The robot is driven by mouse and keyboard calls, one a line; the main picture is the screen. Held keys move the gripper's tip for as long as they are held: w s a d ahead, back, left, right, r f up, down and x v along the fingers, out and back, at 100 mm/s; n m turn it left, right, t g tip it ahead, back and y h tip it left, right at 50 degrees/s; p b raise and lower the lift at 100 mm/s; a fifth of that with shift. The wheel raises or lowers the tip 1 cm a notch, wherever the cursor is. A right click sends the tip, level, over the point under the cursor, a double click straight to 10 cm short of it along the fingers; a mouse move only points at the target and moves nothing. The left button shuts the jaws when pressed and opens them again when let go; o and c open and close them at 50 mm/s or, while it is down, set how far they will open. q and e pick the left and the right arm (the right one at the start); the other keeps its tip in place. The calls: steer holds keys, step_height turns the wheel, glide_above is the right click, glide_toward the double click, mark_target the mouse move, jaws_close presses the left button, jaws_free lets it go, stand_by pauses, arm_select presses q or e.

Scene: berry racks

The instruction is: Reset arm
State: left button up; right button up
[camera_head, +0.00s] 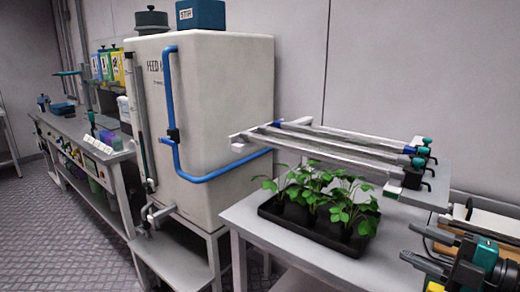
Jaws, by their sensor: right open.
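My right gripper (409,243) comes in at the bottom right corner. Its two dark fingers point left and stand apart, with nothing held between them. Its body is dark with a teal part, and the rest of the arm is cut off by the picture's edge. The fingertips are to the right of a black tray (300,238) of green plants on a grey table (241,213), apart from the plants in the picture. My left gripper does not show.
White rack channels (340,142) with dark and teal end fittings reach over the table behind the plants. A large cream tank (222,110) with a blue pipe (215,178) stands left of it. A cluttered workbench (70,128) runs along the far left. The patterned floor (60,235) is open at lower left.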

steer(key=s+a+f+m+h, duration=0.3)
steer(key=s+a+f+m, duration=0.1)
steer(key=f+m, duration=0.3)
steer(key=s+a+f+m+g+h, duration=0.1)
steer(key=s+a+f+m+h, duration=0.2)
steer(key=f, duration=0.9)
steer(key=s+a+f+m+g+h, duration=0.1)
steer(key=s+a+f+m+h, duration=0.3)
steer(key=s+f+m, duration=0.4)
step_height(320, 180, down, 2)
steer(key=a+m, duration=0.1)
steer(key=m, duration=0.2)
steer(key=shift+a+f, duration=0.2)
steer(key=shift+f, duration=0.05)
steer(key=shift+c, duration=0.7)
steer(key=shift+d, duration=0.15)
